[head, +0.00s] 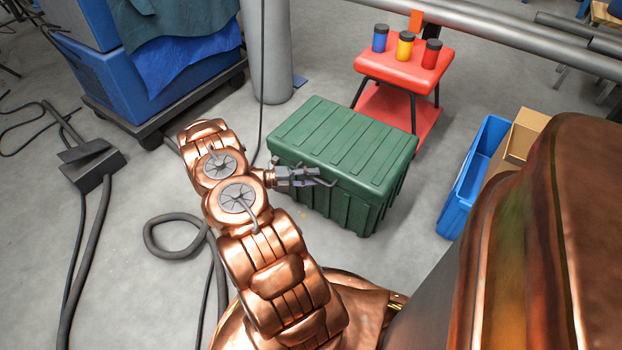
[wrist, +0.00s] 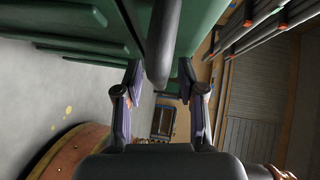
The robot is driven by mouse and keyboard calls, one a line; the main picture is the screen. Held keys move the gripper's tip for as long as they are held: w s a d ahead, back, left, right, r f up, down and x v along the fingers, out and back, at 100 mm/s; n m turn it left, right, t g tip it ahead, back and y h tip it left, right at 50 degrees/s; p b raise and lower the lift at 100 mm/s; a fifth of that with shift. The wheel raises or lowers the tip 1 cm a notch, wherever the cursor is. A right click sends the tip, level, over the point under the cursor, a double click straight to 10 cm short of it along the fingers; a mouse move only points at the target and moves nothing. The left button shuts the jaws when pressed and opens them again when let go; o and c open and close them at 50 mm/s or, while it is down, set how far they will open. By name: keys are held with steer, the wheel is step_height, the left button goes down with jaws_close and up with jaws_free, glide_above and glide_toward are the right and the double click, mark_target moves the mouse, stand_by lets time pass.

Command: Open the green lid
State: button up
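The green lid (head: 345,138) lies shut on a ribbed green chest (head: 352,206) on the floor, in the middle of the head view. A dark handle (head: 327,183) sticks out at the lid's near edge. My gripper (head: 308,178) is at that edge, by the handle. In the wrist view, the dark handle bar (wrist: 160,45) comes down between the two fingers of my gripper (wrist: 160,78). The fingers are spread, one on each side of the bar, with gaps visible. Whether either finger touches the handle cannot be told. Green chest surfaces fill the top of the wrist view.
A red stool (head: 405,70) with blue, yellow and red jars stands behind the chest. A blue crate (head: 474,180) and a cardboard box (head: 525,135) stand to its right. A grey column (head: 266,50) is behind left. A dark hose (head: 160,235) loops on the floor at left.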

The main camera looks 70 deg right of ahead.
jaws_close()
stand_by(0.3)
stand_by(0.5)
